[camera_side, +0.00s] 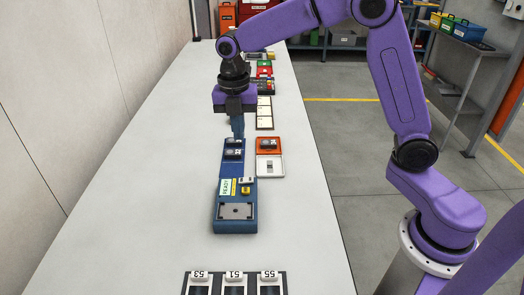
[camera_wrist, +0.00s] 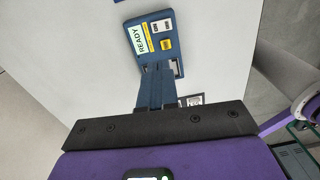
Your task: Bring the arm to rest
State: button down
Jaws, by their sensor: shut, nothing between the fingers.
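My gripper (camera_side: 238,134) hangs pointing down over the long pale table (camera_side: 120,200), just behind a blue unit with dark switches (camera_side: 233,143). Its fingers are together with nothing between them. In the wrist view my gripper (camera_wrist: 158,70) shows as two blue fingers side by side, partly covering the end of a blue device with a READY label (camera_wrist: 150,38). That device (camera_side: 235,226) also stands nearer the side camera, apart from the fingers. Whether the fingertips touch anything below cannot be told.
An orange unit (camera_side: 268,144) and a white switch unit (camera_side: 270,166) stand right of the blue unit. A white panel (camera_side: 264,112) lies behind. Numbered slots (camera_side: 235,284) lie at the front. The table's left side is clear. A wall (camera_side: 60,100) runs along the left.

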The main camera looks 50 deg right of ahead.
jog(key=s+d+m, duration=0.2)
jog(key=s+m, duration=0.8)
jog(key=s, duration=1.3)
jog(key=shift+s+r, duration=0.2)
jog(key=c, duration=1.7)
grip_release()
jog(key=s+d+m, duration=0.1)
jog(key=s, duration=0.1)
jog(key=s+d+f+m, duration=0.1)
jog(key=s, duration=0.1)
jog(key=s+d+m, duration=0.1)
jog(key=s+d, duration=0.1)
jog(key=shift+s+f+y, duration=0.3)
jog(key=shift+s, duration=0.05)
jog(key=shift+c, duration=0.2)
jog(key=o, duration=0.5)
jog(key=shift+s+m, duration=0.1)
jog(key=shift+m, duration=0.3)
jog(key=w+a+r+m, duration=0.1)
jog(key=w+a, duration=0.2)
jog(key=w, duration=0.4)
jog(key=w+a+r, duration=0.2)
jog(key=w+a, duration=0.1)
jog(key=w, duration=0.5)
jog(key=shift+a+m, duration=0.15)
jog(key=shift+m, duration=0.25)
jog(key=m, duration=0.2)
send_over(240, 180)
notch_tip(240, 180, down, 17)
jog(key=shift+f, duration=0.1)
